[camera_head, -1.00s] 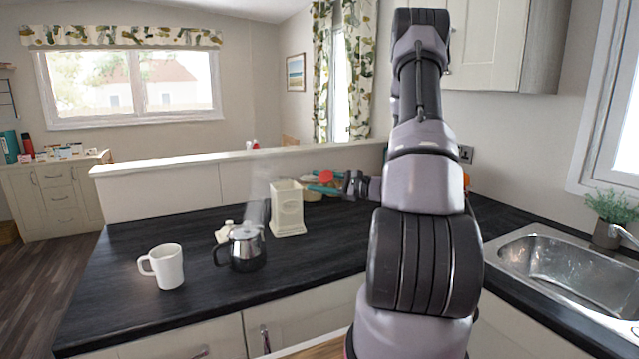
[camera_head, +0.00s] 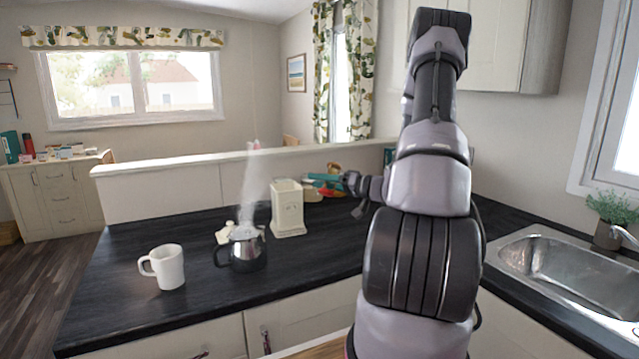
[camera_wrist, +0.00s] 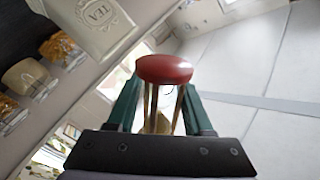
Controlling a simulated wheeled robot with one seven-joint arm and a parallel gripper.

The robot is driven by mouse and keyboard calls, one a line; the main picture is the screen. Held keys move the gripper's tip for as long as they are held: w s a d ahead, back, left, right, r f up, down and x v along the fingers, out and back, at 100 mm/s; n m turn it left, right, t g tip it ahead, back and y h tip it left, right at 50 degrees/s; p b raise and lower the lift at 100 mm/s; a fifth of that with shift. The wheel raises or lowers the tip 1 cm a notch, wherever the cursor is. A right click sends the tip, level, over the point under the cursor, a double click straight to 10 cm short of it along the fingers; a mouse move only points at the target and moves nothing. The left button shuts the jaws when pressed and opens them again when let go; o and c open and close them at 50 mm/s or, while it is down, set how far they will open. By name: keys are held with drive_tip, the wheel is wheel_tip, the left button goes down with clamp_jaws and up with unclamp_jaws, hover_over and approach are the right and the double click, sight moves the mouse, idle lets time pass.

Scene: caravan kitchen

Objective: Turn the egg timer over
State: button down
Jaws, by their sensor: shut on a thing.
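The egg timer (camera_wrist: 164,69) is between the two green fingers of my gripper (camera_wrist: 160,112) in the wrist view. It has a round red end cap, thin wooden posts and a pale part further back. The red cap is nearest the camera's upper middle. In the head view my gripper (camera_head: 325,182) is shut on the timer, right of the cream canister and in front of the low ledge. Only a small red-brown part of the timer (camera_head: 333,168) shows there. Its sand cannot be made out.
A cream TEA canister (camera_head: 287,208) stands just left of my gripper. A steaming steel pot (camera_head: 246,250) and a white mug (camera_head: 166,267) stand further left on the dark counter (camera_head: 120,300). A sink (camera_head: 570,262) is at right.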

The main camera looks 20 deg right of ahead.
drive_tip(key=n, duration=0.8)
drive_tip(key=shift+w+d+r+n, duration=0.15)
drive_tip(key=shift+d+r+n, duration=0.05)
drive_tip(key=shift+r+n, duration=0.1)
idle(0.3)
drive_tip(key=shift+f, duration=0.1)
idle(0.5)
